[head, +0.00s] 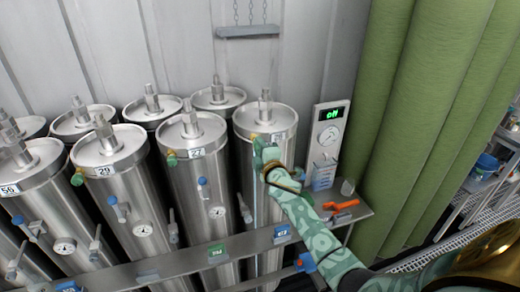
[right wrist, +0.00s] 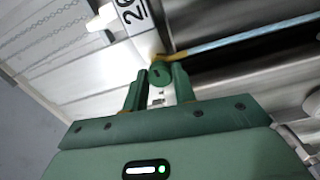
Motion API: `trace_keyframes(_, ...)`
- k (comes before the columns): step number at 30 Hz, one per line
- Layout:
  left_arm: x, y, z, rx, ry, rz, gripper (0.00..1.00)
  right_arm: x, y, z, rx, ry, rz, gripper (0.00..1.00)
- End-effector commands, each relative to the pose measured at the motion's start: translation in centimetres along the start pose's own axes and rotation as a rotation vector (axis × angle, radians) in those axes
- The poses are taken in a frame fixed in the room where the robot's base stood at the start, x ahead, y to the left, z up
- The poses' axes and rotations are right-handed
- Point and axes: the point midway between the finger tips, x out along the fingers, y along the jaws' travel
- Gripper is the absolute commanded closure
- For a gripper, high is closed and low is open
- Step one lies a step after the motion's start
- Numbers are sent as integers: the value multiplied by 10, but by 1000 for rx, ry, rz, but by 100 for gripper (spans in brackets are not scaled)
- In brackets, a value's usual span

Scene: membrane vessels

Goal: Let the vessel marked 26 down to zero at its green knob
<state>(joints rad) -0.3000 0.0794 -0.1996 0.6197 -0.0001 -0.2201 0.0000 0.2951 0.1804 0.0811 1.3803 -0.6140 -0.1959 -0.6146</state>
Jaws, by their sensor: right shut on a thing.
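The vessel marked 26 (head: 266,211) is the steel cylinder at the right end of the front row. Its label shows at its top in the head view, and part of it (right wrist: 135,14) is large in the right wrist view. The green knob (right wrist: 160,75) sits just below the label, between the two fingers of my right gripper (right wrist: 159,88). The fingers are shut on it. In the head view my right gripper (head: 262,150) reaches the vessel's upper front and hides the knob. The gauge of this vessel is not visible there. My left gripper is not in view.
Other steel vessels (head: 192,152) stand close on the left, with knobs, blue valves and gauges. A steel shelf (head: 180,263) runs in front of them. An orange tool (head: 341,205) lies at its right end. A wall panel (head: 329,137) has a lit green display. Green curtain folds (head: 425,110) border the right.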

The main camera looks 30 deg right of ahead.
Motion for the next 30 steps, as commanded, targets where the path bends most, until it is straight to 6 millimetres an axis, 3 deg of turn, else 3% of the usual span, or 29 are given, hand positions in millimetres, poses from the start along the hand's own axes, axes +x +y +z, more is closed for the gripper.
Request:
trace_keyframes(12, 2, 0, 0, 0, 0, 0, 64, 0, -1, 0, -195, 0, -2, 96)
trace_keyframes(29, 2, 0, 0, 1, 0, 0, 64, 0, -1, 0, -221, 0, -2, 96)
trace_keyframes(30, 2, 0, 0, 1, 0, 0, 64, 0, -1, 0, -221, 0, -2, 65)
